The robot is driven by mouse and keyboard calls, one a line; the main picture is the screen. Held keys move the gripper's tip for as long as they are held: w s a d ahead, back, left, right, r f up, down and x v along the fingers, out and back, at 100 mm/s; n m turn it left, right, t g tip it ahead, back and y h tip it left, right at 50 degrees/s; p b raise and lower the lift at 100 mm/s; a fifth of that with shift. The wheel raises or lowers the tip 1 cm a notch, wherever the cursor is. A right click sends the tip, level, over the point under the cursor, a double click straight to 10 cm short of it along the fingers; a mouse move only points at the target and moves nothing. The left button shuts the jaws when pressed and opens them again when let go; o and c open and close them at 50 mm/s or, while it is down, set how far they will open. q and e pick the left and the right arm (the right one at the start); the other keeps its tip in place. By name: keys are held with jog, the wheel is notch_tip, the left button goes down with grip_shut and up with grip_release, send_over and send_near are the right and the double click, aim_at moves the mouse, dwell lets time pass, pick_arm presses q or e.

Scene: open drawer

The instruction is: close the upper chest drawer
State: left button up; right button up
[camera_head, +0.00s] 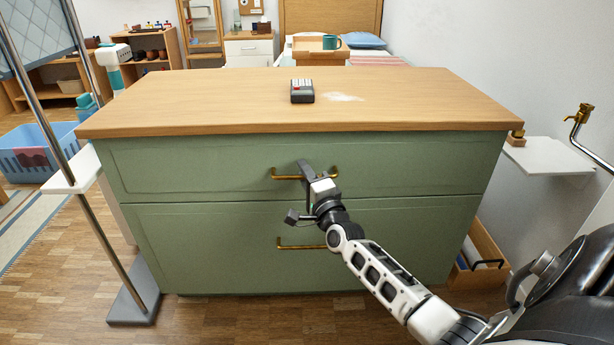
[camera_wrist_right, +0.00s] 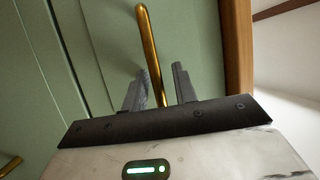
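The green chest (camera_head: 200,245) with a wooden top stands in front of me. Its upper drawer (camera_head: 190,165) shows no clear gap around its front in the head view. The brass upper handle (camera_head: 284,177) is partly hidden by my right gripper (camera_head: 306,172). In the right wrist view, the handle bar (camera_wrist_right: 150,45) passes between the two fingers of my right gripper (camera_wrist_right: 158,88). The fingers are apart, with space visible beside the bar. The drawer front (camera_wrist_right: 200,35) lies close behind them. My left gripper is not in view.
A dark small device (camera_head: 302,91) and a white patch (camera_head: 343,97) are on the wooden top (camera_head: 420,95). The lower drawer has a brass handle (camera_head: 295,245). A metal pole stand (camera_head: 120,265) is at left; a wooden box (camera_head: 480,255) sits on the floor at right.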

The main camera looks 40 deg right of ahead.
pick_arm(q)
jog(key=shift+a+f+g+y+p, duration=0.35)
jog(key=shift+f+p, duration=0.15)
jog(key=shift+p, duration=0.35)
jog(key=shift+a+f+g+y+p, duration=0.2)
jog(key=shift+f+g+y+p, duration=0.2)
jog(key=shift+p, duration=0.4)
pick_arm(e)
jog(key=v, duration=1.6)
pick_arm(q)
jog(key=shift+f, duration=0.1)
pick_arm(e)
jog(key=shift+f, duration=0.1)
